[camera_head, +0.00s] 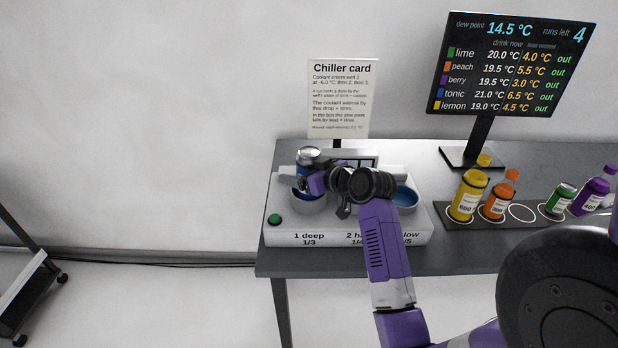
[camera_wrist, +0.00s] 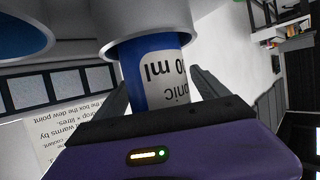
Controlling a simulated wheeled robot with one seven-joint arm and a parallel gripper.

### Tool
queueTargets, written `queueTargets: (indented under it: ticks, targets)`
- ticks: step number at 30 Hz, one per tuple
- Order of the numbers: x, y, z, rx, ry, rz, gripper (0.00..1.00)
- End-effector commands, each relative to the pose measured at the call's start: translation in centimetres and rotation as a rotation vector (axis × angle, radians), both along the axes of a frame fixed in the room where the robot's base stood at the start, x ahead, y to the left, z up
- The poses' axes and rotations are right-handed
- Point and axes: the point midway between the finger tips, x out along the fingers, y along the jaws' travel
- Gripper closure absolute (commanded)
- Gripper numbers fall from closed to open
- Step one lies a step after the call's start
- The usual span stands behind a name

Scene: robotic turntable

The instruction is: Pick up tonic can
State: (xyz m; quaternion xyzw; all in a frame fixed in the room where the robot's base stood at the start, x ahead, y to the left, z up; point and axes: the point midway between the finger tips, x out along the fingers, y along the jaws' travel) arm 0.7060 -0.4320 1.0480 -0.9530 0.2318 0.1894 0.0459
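The tonic can (camera_head: 307,155) is blue with a silver top and stands in the left well (camera_head: 301,203) of the white chiller box. In the wrist view the blue can (camera_wrist: 153,83), with a white label, shows below the well's pale rim (camera_wrist: 178,30). The can's lower end is hidden in the well.
The chiller box (camera_head: 276,238) has a green button (camera_head: 274,219) and another round well (camera_head: 405,196) at right. The chiller card (camera_head: 341,98) stands behind it. A dark rack (camera_head: 463,222) to the right holds several bottles and a green can, with one empty ring. A screen (camera_head: 514,64) stands behind.

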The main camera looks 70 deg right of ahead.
Motion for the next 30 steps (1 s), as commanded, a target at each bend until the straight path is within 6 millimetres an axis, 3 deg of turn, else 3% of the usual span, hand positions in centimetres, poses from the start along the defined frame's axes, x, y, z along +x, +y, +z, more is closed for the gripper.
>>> queueTargets:
  ticks: [2,12,23,30]
  targets:
    - [0.0,0.0,0.0,0.000,0.000,0.000,0.33]
    - [0.0,0.0,0.0,0.000,0.001,0.000,1.00]
    - [0.0,0.0,0.3,-0.003,-0.003,-0.001,1.00]
    - [0.1,0.0,2.2,-0.006,-0.004,0.000,1.00]
